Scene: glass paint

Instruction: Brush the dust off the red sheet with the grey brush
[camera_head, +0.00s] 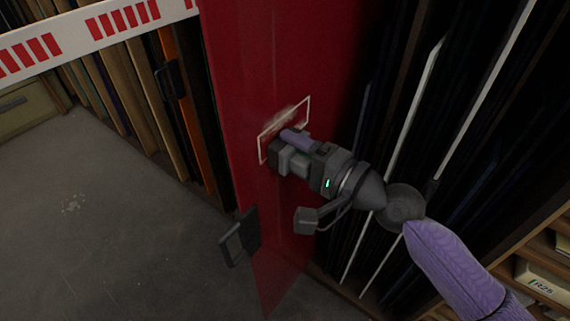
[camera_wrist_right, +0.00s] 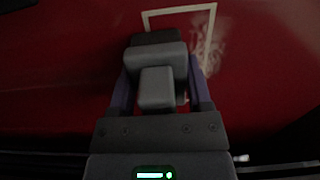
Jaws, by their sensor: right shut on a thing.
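The red sheet (camera_head: 235,60) stands upright in the rack and fills most of the right wrist view (camera_wrist_right: 60,60). A white outlined rectangle (camera_head: 308,101) on it frames a pale patch of dust (camera_wrist_right: 193,60). My right gripper (camera_head: 290,150) is shut on the grey brush (camera_wrist_right: 157,88), which lies at the sheet's face, over the lower part of the outline. Whether the bristles touch the sheet is hidden. The dust shows above the brush in the head view and to its right in the right wrist view. My left gripper is not in view.
Several upright sheets stand in slots left (camera_head: 120,85) and right (camera_head: 415,95) of the red sheet. A dark handle (camera_head: 238,238) sticks out near its lower left. A red and white striped bar (camera_head: 75,35) crosses the upper left. The grey floor (camera_head: 90,230) is clear at lower left.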

